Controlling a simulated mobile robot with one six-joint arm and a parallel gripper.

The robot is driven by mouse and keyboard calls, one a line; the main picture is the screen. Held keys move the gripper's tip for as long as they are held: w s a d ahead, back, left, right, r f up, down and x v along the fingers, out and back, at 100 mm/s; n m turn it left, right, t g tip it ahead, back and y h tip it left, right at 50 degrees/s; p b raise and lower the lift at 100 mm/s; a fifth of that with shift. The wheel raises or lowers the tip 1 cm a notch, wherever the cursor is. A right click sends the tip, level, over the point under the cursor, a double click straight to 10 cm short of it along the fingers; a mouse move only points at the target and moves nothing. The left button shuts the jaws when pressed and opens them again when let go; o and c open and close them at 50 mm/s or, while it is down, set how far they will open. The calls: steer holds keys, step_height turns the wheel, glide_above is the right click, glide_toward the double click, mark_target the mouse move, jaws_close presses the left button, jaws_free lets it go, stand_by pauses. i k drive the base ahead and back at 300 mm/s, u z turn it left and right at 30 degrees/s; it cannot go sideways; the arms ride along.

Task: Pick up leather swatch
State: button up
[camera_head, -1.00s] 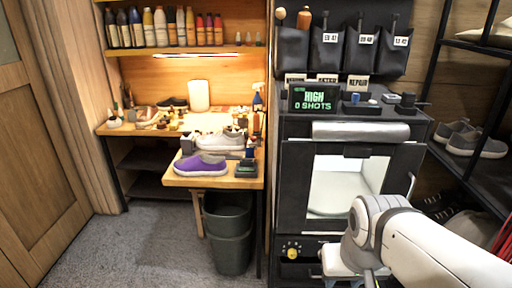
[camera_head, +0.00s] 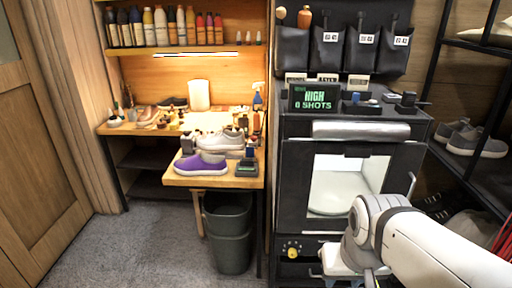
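I cannot make out a leather swatch for certain in this view. The wooden workbench (camera_head: 182,180) at left centre holds a white-grey sneaker (camera_head: 222,140), a purple shoe (camera_head: 200,165) and a crowd of small items at its back, too small to tell apart. My white arm comes in from the lower right, in front of the black cabinet. My gripper (camera_head: 370,278) is at the bottom edge, mostly cut off. Its fingertips are hidden, so I cannot see whether it is open or holds anything.
A black cabinet (camera_head: 292,180) with a lit chamber and a screen (camera_head: 314,98) stands at centre right. A dark bin (camera_head: 228,225) stands under the bench front. A shoe rack (camera_head: 480,165) is at the far right. Grey carpet (camera_head: 130,240) is clear at left.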

mark_target(251, 151)
steer(key=k, duration=0.65)
steer(key=u, duration=0.45)
steer(key=i, duration=0.7)
steer(key=u, duration=0.7)
steer(key=i, duration=0.85)
steer(key=z, duration=0.55)
steer(key=i, duration=0.65)
steer(key=z, duration=0.65)
